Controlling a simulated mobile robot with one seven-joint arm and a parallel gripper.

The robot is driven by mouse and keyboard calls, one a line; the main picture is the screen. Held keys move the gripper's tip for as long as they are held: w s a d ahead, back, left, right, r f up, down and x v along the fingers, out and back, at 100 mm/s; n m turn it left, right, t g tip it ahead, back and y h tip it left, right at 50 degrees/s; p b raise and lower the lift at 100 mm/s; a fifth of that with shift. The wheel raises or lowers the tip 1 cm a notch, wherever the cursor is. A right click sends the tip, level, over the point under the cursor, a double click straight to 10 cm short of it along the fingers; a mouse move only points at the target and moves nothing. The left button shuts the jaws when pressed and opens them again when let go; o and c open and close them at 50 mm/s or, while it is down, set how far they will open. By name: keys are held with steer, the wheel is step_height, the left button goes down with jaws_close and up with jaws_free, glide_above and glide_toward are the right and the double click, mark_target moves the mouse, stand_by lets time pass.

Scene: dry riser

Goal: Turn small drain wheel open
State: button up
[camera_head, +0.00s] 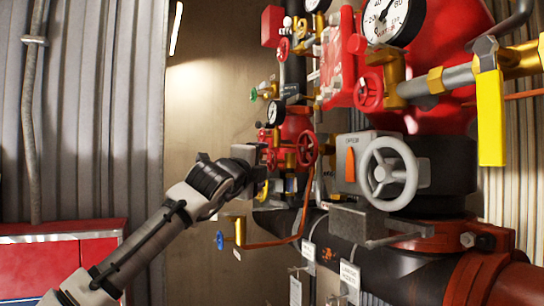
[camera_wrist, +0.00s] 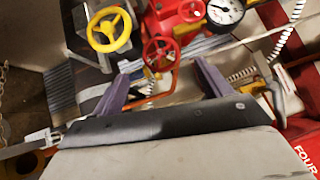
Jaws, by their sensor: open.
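A small red handwheel (camera_head: 307,148) sits on the red and brass valve cluster in the head view. In the wrist view a small red wheel (camera_wrist: 157,52) lies just beyond and between my fingertips, apart from them. I cannot tell for certain which wheel is the drain wheel. A small blue wheel (camera_head: 220,240) sits lower on a brass pipe. My gripper (camera_head: 266,160) is beside the cluster in the head view, its fingers hard to make out. In the wrist view my gripper (camera_wrist: 162,73) is open and empty, with two purple-grey fingers spread wide.
A large grey handwheel (camera_head: 390,174) and a yellow lever (camera_head: 490,118) stand at the right. A yellow wheel (camera_wrist: 109,29) and a gauge (camera_wrist: 225,10) show in the wrist view. A copper pipe (camera_head: 300,215) runs below the cluster. A red cabinet (camera_head: 60,262) stands at left.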

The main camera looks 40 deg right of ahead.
mark_target(271, 160)
steer(key=p+x, duration=0.2)
steer(key=x, duration=0.4)
steer(key=shift+w+d+r+p, duration=0.1)
steer(key=shift+d+r+p, duration=0.15)
steer(key=shift+d+p, duration=0.05)
steer(key=shift+p+x, duration=0.3)
steer(key=shift+x, duration=0.5)
steer(key=shift+f, duration=0.15)
steer(key=c, duration=1)
